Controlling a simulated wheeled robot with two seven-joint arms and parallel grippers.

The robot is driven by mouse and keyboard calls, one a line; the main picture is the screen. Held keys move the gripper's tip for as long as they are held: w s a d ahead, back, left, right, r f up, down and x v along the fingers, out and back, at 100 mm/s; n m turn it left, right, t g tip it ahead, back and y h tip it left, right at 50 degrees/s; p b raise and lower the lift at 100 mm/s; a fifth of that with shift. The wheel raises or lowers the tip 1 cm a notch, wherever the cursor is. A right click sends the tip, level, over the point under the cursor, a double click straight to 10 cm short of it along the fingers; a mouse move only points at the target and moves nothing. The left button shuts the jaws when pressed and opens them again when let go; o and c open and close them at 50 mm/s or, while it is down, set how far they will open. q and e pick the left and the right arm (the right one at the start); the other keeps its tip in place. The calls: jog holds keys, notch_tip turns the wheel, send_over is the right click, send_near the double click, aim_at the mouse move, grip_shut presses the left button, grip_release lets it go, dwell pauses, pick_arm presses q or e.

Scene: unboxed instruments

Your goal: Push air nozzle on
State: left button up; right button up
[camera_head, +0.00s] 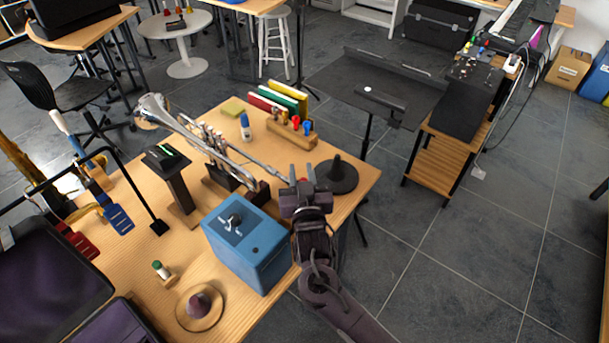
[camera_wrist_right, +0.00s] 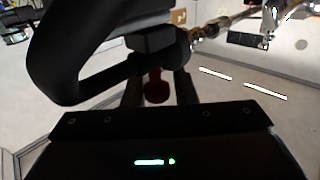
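My right gripper (camera_head: 302,172) is at the right end of the table, beside the blue box. Its two fingers stand apart and point away, toward the slide end of a brass instrument (camera_head: 232,150). A small red piece (camera_head: 303,181) shows between the fingers; in the right wrist view the red piece (camera_wrist_right: 156,88) sits between them with a gap visible at each side. I cannot tell whether this is the air nozzle. The blue box (camera_head: 245,245) with a dark knob on top stands left of my right forearm. My left gripper is not in view.
A dark cone on a round base (camera_head: 337,174) stands just right of my gripper. A wooden rack (camera_head: 291,133) with coloured pieces, a blue-white bottle (camera_head: 245,127) and a black stand (camera_head: 168,158) are farther back. A second cone (camera_head: 200,305) sits near the front.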

jog(key=shift+o, duration=1.4)
jog(key=shift+w+a, duration=0.1)
jog(key=shift+a, duration=0.05)
jog(key=s+d+b, duration=0.1)
jog(key=s, duration=0.6)
jog(key=shift+s+d, duration=0.15)
jog(key=shift+s, duration=0.2)
jog(key=shift+f, duration=0.1)
